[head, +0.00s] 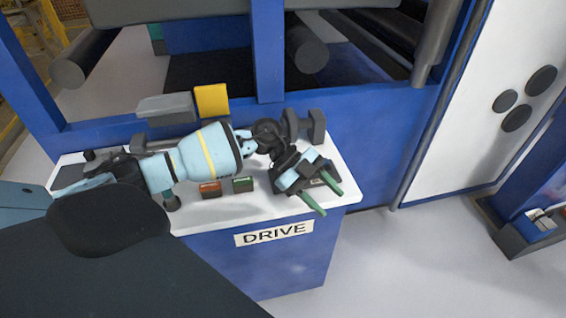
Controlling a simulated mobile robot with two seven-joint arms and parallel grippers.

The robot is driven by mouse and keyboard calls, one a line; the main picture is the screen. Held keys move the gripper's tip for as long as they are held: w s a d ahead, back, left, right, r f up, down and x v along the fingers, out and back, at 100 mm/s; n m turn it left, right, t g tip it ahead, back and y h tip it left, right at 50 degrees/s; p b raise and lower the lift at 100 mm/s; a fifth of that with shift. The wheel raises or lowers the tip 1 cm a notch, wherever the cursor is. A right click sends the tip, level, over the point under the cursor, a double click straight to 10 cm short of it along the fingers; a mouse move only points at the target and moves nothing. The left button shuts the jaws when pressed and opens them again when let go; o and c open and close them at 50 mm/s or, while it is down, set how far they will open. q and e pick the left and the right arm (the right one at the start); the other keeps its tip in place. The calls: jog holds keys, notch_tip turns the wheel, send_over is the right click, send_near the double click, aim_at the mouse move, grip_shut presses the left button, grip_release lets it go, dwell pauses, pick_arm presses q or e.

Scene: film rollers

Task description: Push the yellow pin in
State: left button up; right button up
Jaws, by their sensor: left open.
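A yellow block (211,101) stands upright at the back of the white bench, beside a grey box. It is the only clearly yellow part on the bench, and I cannot tell whether it is the pin or a part around it. My left arm reaches across the bench in front of it. My left gripper (333,203) is open, with its two green fingers apart and nothing visible between them. It is over the bench's right front corner, well right of the yellow block. My right gripper is not in view.
The white bench top (262,205) has a DRIVE label (274,234) on its blue front. A red-orange block (210,189) and a green block (243,184) sit near its front edge. Grey upright parts (316,126) stand at the back right. Blue machine posts rise behind; open floor lies right.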

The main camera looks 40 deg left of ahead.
pick_arm(q)
jog(key=w+a+r+n+y+b, duration=0.1)
jog(key=w+a+r+n+y, duration=0.2)
jog(key=a, duration=0.6)
jog(key=w+a+r+n+y+b, duration=0.1)
jog(key=a+r+y, duration=0.25)
jog(key=a, duration=0.65)
jog(key=shift+y, duration=0.35)
jog(key=shift+x, duration=4.1)
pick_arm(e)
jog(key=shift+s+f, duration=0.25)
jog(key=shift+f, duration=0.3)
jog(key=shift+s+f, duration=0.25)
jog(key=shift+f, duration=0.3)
pick_arm(q)
jog(key=shift+c, duration=0.5)
grip_shut()
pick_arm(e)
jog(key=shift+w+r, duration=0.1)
